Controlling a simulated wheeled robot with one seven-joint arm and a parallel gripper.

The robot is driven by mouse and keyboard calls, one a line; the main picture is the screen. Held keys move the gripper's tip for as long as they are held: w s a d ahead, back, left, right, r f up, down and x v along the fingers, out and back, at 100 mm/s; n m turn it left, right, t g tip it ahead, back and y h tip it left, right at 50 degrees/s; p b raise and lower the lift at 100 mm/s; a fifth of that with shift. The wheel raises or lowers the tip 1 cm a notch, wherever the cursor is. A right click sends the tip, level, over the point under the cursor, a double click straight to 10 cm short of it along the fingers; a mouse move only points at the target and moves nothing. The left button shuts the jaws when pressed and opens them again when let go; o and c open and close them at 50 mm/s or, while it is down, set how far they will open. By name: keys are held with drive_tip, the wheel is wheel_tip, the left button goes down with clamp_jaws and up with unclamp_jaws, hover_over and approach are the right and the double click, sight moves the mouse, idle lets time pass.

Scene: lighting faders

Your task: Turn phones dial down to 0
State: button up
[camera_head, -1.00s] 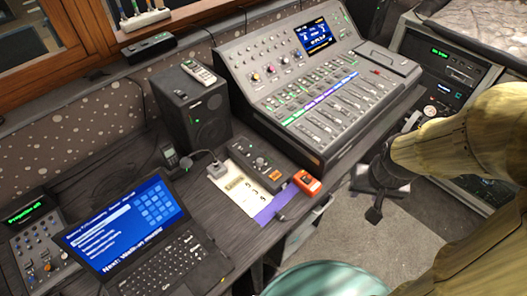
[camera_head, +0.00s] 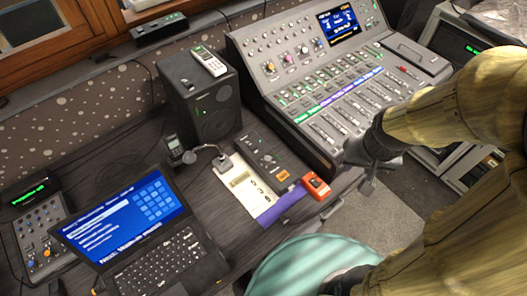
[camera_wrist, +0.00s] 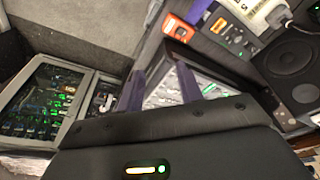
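I cannot read a phones label on any dial. Small knobs show on a dark control box (camera_head: 262,158) on the desk, on the large mixing console (camera_head: 325,90) and on a small mixer (camera_head: 42,240) at the far left. The console's faders show partly behind the fingers, and the control box (camera_wrist: 233,33) is at the upper right.
An orange device (camera_head: 316,185) lies beside the control box. A black speaker (camera_head: 205,105) and an open laptop (camera_head: 140,230) stand on the desk. A teal stool seat (camera_head: 310,265) is at the front. Equipment racks (camera_wrist: 45,100) stand at the left of the wrist view.

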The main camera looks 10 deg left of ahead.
drive_tip(key=shift+w+a, duration=0.1)
drive_tip(key=shift+o, duration=1)
drive_tip(key=w+a+f+m, duration=0.2)
drive_tip(key=w+a, duration=0.2)
drive_tip(key=a, duration=0.3)
drive_tip(key=w+a+f+m+g, duration=0.1)
drive_tip(key=w+a+f+m, duration=0.1)
drive_tip(key=w+a, duration=0.3)
drive_tip(key=w+a+f+m+g, duration=0.1)
drive_tip(key=w+a+f+m, duration=0.2)
drive_tip(key=a, duration=0.7)
drive_tip(key=shift+w+a+m+p, duration=0.3)
drive_tip(key=shift+w+a, duration=0.05)
drive_tip(key=shift+w, duration=0.35)
